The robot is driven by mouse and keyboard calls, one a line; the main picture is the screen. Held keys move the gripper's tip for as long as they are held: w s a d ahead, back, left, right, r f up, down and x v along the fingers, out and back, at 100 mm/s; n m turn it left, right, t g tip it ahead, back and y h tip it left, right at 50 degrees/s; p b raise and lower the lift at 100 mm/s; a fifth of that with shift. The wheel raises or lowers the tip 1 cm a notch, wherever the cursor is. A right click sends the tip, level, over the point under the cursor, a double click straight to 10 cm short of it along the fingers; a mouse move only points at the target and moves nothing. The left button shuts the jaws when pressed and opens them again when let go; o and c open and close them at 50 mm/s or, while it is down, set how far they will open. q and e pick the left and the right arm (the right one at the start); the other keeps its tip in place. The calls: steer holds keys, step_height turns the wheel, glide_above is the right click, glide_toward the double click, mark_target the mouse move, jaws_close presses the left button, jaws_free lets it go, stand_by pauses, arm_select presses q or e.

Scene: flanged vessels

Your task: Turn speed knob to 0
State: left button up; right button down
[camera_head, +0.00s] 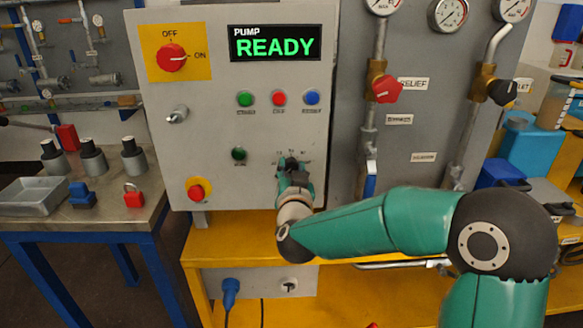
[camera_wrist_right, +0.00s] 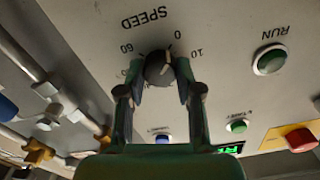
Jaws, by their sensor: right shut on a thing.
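The speed knob (camera_wrist_right: 159,68) is a dark round knob on the grey pump panel, seen upside down in the right wrist view. The word SPEED and scale figures, including 0, 10 and 60, are printed around it. My right gripper (camera_wrist_right: 160,82) has one finger on each side of the knob and is shut on it. In the head view my right gripper (camera_head: 292,167) reaches the lower right of the panel and mostly hides the knob and its scale. My left gripper is not in view.
The panel has a display (camera_head: 275,43) reading PUMP READY, a red OFF/ON switch (camera_head: 172,57) turned toward ON, and a red stop button (camera_head: 196,190). A green RUN button (camera_wrist_right: 270,60) sits beside the knob. Pipes with a red-handled valve (camera_head: 386,88) stand right of the panel.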

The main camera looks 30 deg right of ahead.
steer(key=shift+a+f, duration=0.15)
steer(key=shift+f, duration=0.3)
steer(key=c, duration=0.8)
jaws_free()
steer(key=shift+o, duration=0.2)
steer(key=shift+r, duration=0.2)
steer(key=v, duration=1.2)
steer(key=shift+d, duration=0.25)
